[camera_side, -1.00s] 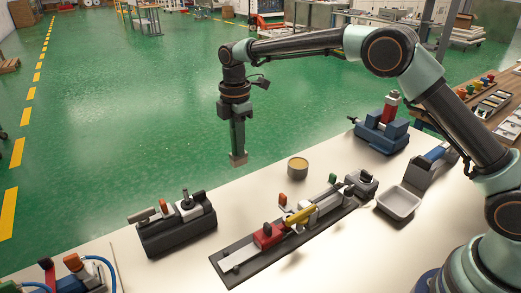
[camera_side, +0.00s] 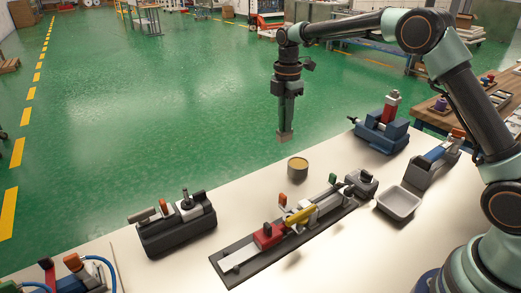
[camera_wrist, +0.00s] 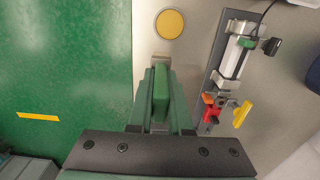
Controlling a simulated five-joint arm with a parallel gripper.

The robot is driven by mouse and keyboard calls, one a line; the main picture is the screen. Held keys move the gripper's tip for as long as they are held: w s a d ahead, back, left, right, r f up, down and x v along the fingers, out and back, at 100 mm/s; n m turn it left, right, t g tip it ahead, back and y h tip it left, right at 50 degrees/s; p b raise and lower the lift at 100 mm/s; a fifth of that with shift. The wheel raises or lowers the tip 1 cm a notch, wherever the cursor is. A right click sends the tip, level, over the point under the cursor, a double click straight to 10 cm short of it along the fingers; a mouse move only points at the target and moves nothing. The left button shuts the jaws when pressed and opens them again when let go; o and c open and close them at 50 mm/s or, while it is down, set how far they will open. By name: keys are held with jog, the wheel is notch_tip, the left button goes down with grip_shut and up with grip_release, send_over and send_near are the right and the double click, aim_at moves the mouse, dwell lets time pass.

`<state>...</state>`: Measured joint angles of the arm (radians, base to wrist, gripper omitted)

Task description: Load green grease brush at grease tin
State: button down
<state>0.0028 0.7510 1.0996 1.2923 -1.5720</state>
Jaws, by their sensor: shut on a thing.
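My gripper (camera_side: 287,105) points straight down and hangs in the air above the far edge of the bench. It is shut on the green grease brush (camera_wrist: 160,95), whose green body shows between the fingers in the wrist view. In the side view the brush's pale tan end (camera_side: 284,136) points down. The grease tin (camera_side: 298,167) is a small round open tin with yellow contents, standing on the bench. It lies below the brush in the side view, with a clear gap. In the wrist view the tin (camera_wrist: 170,23) lies beyond the fingertips.
A long dark rail fixture (camera_side: 232,266) with red, yellow and green parts lies in front of the tin. A dark block unit (camera_side: 177,238) stands left, a blue machine (camera_side: 381,134) back right, and a white tray (camera_side: 399,203) right. Bench around the tin is clear.

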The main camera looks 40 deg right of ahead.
jog(key=shift+s+d+f, duration=0.25)
jog(key=shift+d+f, duration=0.55)
jog(key=shift+f, duration=0.6)
jog(key=shift+s+d+f, duration=0.25)
jog(key=shift+d+f, duration=0.6)
jog(key=shift+f, duration=0.55)
jog(key=shift+s+d+f, duration=0.25)
jog(key=shift+d+f, duration=0.55)
jog(key=shift+f, duration=0.6)
jog(key=shift+f, duration=0.6)
notch_tip(320, 180, up, 7)
jog(key=shift+r, duration=0.15)
